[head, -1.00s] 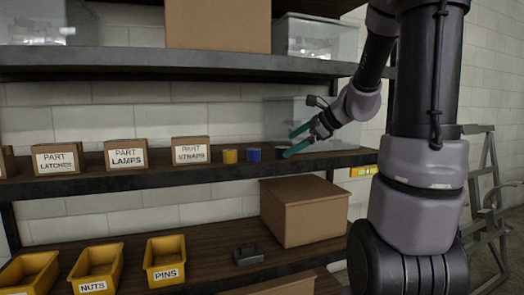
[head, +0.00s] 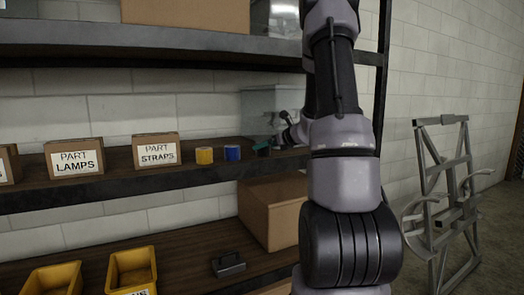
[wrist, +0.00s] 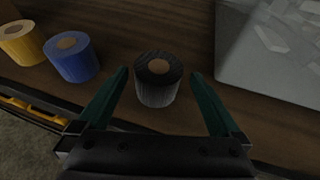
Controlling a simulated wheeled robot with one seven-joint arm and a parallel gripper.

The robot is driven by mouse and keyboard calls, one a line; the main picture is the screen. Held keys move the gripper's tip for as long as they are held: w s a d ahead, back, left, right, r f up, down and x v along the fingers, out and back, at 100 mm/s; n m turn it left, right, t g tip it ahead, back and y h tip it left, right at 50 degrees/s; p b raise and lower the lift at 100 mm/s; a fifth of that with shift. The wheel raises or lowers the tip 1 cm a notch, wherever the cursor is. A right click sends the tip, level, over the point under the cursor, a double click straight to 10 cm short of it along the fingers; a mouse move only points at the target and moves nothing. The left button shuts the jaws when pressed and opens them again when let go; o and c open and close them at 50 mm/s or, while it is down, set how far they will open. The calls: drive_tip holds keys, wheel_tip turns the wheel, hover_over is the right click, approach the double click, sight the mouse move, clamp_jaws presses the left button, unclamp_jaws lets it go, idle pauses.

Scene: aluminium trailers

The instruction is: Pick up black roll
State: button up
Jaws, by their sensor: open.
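The black roll (wrist: 157,85) stands upright on the shelf board in the wrist view, its round brown core facing up. My gripper (wrist: 157,80) is open, with one green finger on each side of the roll and gaps showing between roll and fingers. In the head view my gripper is mostly hidden behind my arm. A bit of green finger shows near the shelf's front edge (head: 264,150). I cannot make out the black roll there.
A blue roll (wrist: 70,55) and a yellow roll (wrist: 20,42) stand left of the black roll. A clear plastic bin (wrist: 268,45) stands close on its right. Boxes labelled straps (head: 157,151) and lamps (head: 75,159) share the shelf. An upper shelf (head: 150,42) runs above.

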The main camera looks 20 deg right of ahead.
drive_tip(key=shift+x, duration=2.65)
drive_tip(key=shift+a+r, duration=0.1)
drive_tip(key=c, duration=1.4)
